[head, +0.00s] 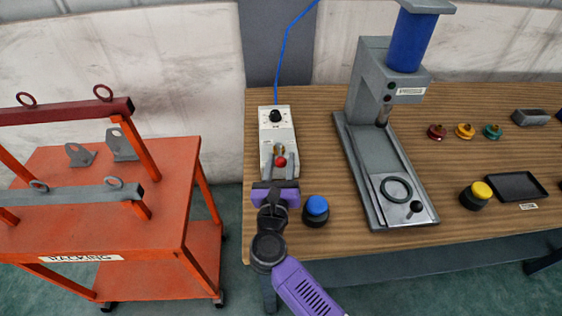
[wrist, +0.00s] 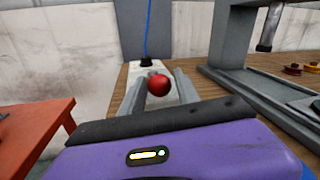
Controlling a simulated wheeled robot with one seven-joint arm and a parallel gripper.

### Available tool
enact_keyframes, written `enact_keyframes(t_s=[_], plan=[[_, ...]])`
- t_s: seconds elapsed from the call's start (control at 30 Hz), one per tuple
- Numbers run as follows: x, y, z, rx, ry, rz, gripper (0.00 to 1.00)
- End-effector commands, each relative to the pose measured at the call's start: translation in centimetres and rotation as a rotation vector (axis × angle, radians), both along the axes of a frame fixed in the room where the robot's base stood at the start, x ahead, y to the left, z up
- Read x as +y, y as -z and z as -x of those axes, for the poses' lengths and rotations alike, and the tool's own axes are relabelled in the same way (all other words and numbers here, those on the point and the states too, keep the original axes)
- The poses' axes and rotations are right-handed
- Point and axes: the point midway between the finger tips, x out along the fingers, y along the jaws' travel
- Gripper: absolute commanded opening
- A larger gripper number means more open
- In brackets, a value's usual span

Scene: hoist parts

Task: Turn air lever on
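The air lever's red ball knob (head: 281,161) sits at the near end of a pale control box (head: 277,131) on the table. The box has a black dial (head: 275,116) at its far end, and a blue air hose runs up from behind it. My gripper (head: 279,166) is open, with its fingers pointing at the box. In the wrist view the red knob (wrist: 159,85) appears between the two grey fingers (wrist: 160,92), with a gap on each side. I cannot tell how deep the knob is between the fingers. The lever's stem is mostly hidden.
A blue-capped button (head: 316,208) stands close to the right of my gripper. A grey press (head: 385,160) stands further right. Small coloured parts, a yellow button (head: 477,194) and a black tray (head: 516,187) lie beyond it. An orange cart (head: 110,220) is at left.

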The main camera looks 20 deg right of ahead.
Motion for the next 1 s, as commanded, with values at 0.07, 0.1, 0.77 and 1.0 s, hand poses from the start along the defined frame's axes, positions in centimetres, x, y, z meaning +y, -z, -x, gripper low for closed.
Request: enact_keyframes(t_s=[0.07, 0.1, 0.77, 1.0], plan=[[0.01, 0.00, 0.02, 0.000, 0.000, 0.000, 0.20], [0.01, 0.01, 0.02, 0.000, 0.000, 0.000, 0.12], [0.04, 0.02, 0.04, 0.000, 0.000, 0.001, 0.00], [0.05, 0.03, 0.05, 0.001, -0.001, 0.001, 0.00]])
